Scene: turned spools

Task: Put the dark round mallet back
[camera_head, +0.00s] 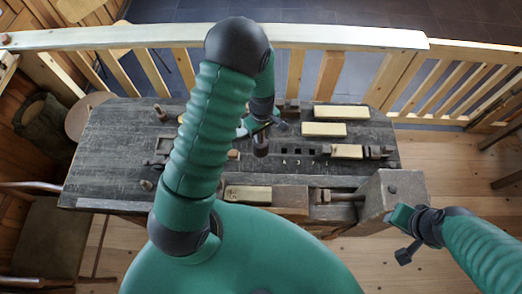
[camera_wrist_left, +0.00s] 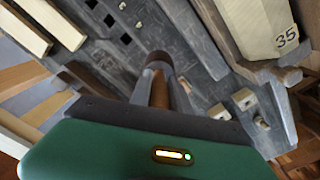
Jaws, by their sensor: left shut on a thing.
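The dark round mallet (camera_wrist_left: 158,62) has a dark brown round head, and its paler brown handle (camera_wrist_left: 160,92) runs back towards my gripper in the left wrist view. In the head view its dark head (camera_head: 261,149) shows just below my left gripper (camera_head: 258,128), over the middle of the bench. My left gripper is shut on the mallet; in the left wrist view its fingers (camera_wrist_left: 160,85) flank the handle. I cannot tell whether the head touches the bench. My right gripper (camera_head: 408,232) is off the bench's front right corner, with nothing visible in it.
The dark grey workbench (camera_head: 110,135) has a row of square holes (camera_head: 298,151). Pale wooden blocks (camera_head: 340,112) lie at its right. A vise block (camera_head: 391,195) stands at the front right corner. Small pegs (camera_head: 147,185) stand at the left. A wooden railing (camera_head: 330,37) runs behind.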

